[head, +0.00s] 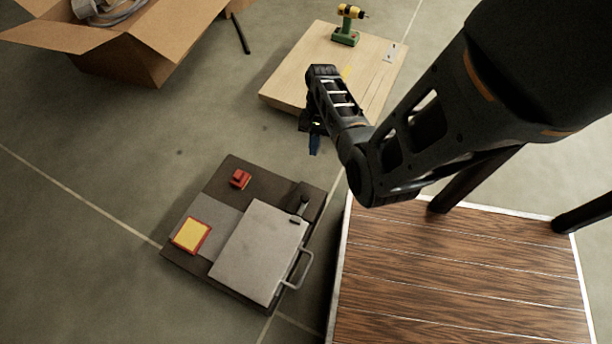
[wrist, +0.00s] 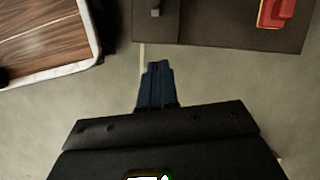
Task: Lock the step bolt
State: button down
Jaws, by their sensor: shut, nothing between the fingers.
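A dark base board (head: 180,262) lies on the floor and carries a grey metal plate (head: 255,255) with a bar handle (head: 299,270) on its right side. A small dark bolt-like part (head: 304,203) sits at the board's upper right corner; its exact position is hard to read. A knob (wrist: 155,9) shows at the wrist view's top edge, on the board. A red block (head: 240,179) is on the board and also shows in the wrist view (wrist: 276,10). My gripper (head: 314,149), with blue fingers (wrist: 157,86), is shut and empty above the floor, beyond the board, touching nothing.
A yellow pad with a red rim (head: 191,235) is on the board's left. A wood-planked platform (head: 450,275) stands at right. A pale wooden panel (head: 290,80) with a drill (head: 347,30) lies behind my gripper. A cardboard box (head: 120,60) is at upper left. Floor left of the board is clear.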

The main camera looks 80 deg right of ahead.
aim_at(305, 196)
jog(key=b+x, duration=0.1)
jog(key=x, duration=0.2)
jog(key=a+b+x, duration=0.1)
jog(key=b+x, duration=0.1)
jog(key=x, duration=0.2)
jog(key=a+r+b+x, duration=0.1)
jog(key=b+x, duration=0.1)
jog(key=x, duration=0.2)
jog(key=shift+a, duration=0.1)
jog(key=shift+a+r, duration=0.1)
jog(key=shift+a, duration=0.6)
jog(key=shift+a+r, duration=0.1)
jog(key=shift+w+a+r+p, duration=0.1)
jog(key=shift+a+r+p, duration=0.05)
jog(key=shift+a+p, duration=0.75)
jog(key=shift+p, duration=0.2)
jog(key=shift+a+f, duration=0.2)
jog(key=shift+f, duration=0.1)
